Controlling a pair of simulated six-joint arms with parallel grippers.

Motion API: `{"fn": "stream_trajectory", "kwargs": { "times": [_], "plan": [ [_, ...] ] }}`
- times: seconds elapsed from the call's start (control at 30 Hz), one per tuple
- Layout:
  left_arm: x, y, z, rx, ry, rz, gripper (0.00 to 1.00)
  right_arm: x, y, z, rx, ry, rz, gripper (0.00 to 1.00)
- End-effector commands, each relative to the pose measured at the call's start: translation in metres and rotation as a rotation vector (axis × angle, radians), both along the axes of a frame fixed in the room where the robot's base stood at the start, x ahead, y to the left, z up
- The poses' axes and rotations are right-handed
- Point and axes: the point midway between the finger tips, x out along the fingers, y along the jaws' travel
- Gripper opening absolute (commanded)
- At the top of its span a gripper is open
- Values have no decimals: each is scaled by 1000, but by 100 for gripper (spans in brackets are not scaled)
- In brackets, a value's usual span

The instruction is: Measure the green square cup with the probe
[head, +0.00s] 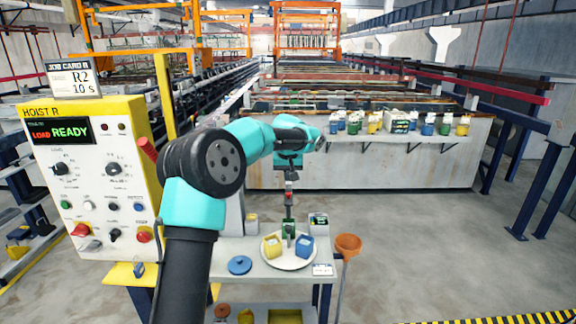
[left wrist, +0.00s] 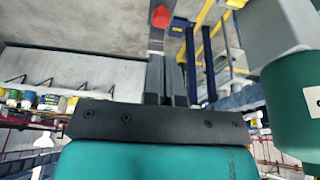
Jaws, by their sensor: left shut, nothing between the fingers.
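A round white plate (head: 290,262) on the small stand holds a yellow cup (head: 272,246) and a blue cup (head: 304,246). A green piece, which looks like the green square cup (head: 289,229), shows between and behind them; it is small and partly covered. My left gripper (head: 289,212) points down over the plate, right at the green piece; I cannot tell whether they touch. Its fingers are shut and empty. A red part sits just above the fingers. I cannot make out the probe for certain. My right gripper is in neither view.
A hoist panel (head: 89,190) reading "LOAD READY" stands at the left. Several coloured cups line the tank ledge behind.

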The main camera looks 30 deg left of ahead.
Motion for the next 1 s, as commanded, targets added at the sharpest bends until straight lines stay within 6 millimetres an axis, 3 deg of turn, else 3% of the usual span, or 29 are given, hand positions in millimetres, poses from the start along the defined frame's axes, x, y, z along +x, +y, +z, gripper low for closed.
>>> {"fn": "stream_trajectory", "kwargs": {
  "times": [0.3,0.8,1.0],
  "plan": [
    [3,2,-45,1,1,-1,0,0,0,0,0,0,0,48],
    [3,2,-55,0,0,0,0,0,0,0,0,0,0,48],
    [3,2,-85,1,5,-1,0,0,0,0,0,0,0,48]
  ]
}}
